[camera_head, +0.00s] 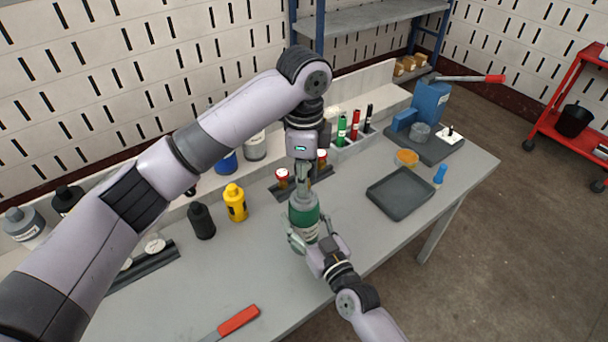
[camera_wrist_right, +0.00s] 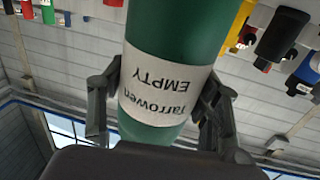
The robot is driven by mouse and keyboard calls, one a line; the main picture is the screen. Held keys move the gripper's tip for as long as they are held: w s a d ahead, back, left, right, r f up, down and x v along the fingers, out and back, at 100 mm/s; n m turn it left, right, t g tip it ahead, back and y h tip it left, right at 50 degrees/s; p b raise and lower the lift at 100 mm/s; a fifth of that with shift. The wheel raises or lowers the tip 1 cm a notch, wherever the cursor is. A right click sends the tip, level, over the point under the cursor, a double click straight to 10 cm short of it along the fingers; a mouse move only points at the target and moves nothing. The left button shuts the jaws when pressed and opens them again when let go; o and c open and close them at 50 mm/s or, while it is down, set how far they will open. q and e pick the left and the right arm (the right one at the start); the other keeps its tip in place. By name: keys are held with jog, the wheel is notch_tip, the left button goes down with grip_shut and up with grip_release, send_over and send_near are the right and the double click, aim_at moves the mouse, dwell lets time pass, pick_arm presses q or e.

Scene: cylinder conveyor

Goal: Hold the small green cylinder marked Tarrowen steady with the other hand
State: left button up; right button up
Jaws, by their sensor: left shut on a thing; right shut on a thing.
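The green cylinder (camera_head: 304,217) stands upright over the middle of the table, with a grey shoulder and a white label. Its label reads "Tarrowen EMPTY", upside down in the right wrist view (camera_wrist_right: 180,35). My left gripper (camera_head: 303,181) comes from above and is shut on the cylinder's top; the arm and fingers partly hide the top. My right gripper (camera_head: 311,243) is shut around the lower body, with one finger on each side, at the label in the wrist view (camera_wrist_right: 158,112). Whether the base touches the table is hard to tell.
A black bottle (camera_head: 201,222) and a yellow bottle (camera_head: 235,203) stand to the left. A dark empty tray (camera_head: 400,194) lies to the right. A red-handled tool (camera_head: 238,320) lies at the front. Small red, green and black cylinders stand in a rack (camera_head: 349,142) behind.

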pick_arm(q)
grip_shut()
jog(key=n, duration=0.5)
jog(key=shift+n, duration=0.3)
jog(key=shift+o, duration=2.1)
grip_release()
grip_shut()
